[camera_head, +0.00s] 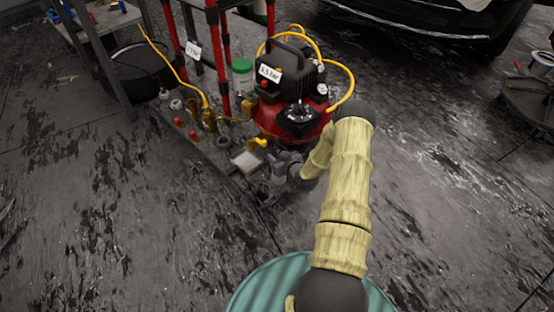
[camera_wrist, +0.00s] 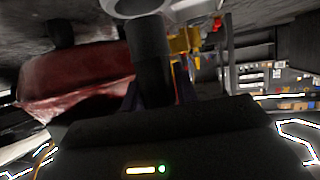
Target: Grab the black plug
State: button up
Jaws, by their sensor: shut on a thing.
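The black plug (camera_wrist: 152,55) shows in the wrist view as a dark upright cylinder directly in front of my gripper (camera_wrist: 155,97). My gripper is shut on it, with a finger on each side of its lower part. A pale round ring or rim (camera_wrist: 140,6) is at the cylinder's upper end; I cannot tell whether the two touch. In the head view, my gripper (camera_head: 278,172) is at the front right edge of the low grey platform, beside the red compressor. The plug cannot be made out there.
The red and black compressor (camera_head: 297,118) with a yellow hose stands just behind my gripper. Small yellow and red fittings (camera_head: 193,134) and a green-lidded jar (camera_head: 242,75) are on the platform (camera_head: 213,152).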

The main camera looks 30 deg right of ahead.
notch_tip(320, 180, up, 6)
jog(key=p, duration=0.2)
jog(key=shift+p, duration=0.3)
jog(key=shift+a, duration=0.1)
